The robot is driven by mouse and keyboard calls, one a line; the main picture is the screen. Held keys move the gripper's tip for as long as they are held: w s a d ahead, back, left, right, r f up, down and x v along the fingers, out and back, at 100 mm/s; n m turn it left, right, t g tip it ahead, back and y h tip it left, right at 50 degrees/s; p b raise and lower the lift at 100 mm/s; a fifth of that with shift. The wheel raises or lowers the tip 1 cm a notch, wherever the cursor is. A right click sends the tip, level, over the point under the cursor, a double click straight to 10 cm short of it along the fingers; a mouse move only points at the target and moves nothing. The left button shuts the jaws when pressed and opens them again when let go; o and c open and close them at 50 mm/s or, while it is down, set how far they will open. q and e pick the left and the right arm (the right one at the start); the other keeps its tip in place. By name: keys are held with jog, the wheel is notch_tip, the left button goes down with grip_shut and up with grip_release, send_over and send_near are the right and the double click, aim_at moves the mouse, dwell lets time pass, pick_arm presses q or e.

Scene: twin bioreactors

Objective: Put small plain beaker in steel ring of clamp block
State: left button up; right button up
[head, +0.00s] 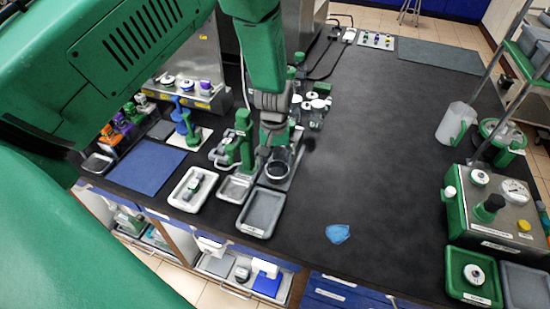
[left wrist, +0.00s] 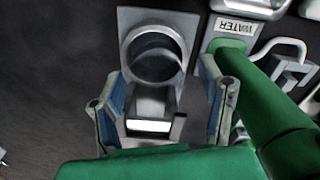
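The clamp block (left wrist: 150,98) is grey with a white label and stands on a light base plate. Its round steel ring (left wrist: 125,52) is at the top of the left wrist view. A clear, glass-like round vessel, apparently the small plain beaker (left wrist: 156,62), shows inside the ring; it also shows in the head view (head: 278,166). How deep it sits I cannot tell. My left gripper (left wrist: 164,95) is open, its two blue-padded fingers apart on either side of the block, with no beaker between them. In the head view my left gripper (head: 273,128) points down over the block. My right gripper is out of view.
A grey tray (head: 262,211) lies in front. A jug (head: 453,122) stands far right.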

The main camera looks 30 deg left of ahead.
pick_arm(q)
jog(key=shift+d+r, duration=0.2)
jog(key=shift+d, duration=0.2)
jog(key=shift+d+r, duration=0.15)
jog(key=shift+r, duration=0.15)
notch_tip(320, 180, up, 11)
jog(key=b, duration=0.1)
jog(key=shift+r, duration=0.2)
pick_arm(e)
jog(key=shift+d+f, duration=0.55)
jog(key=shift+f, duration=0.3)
pick_arm(q)
jog(key=shift+a+f, duration=0.1)
jog(key=shift+a, duration=0.2)
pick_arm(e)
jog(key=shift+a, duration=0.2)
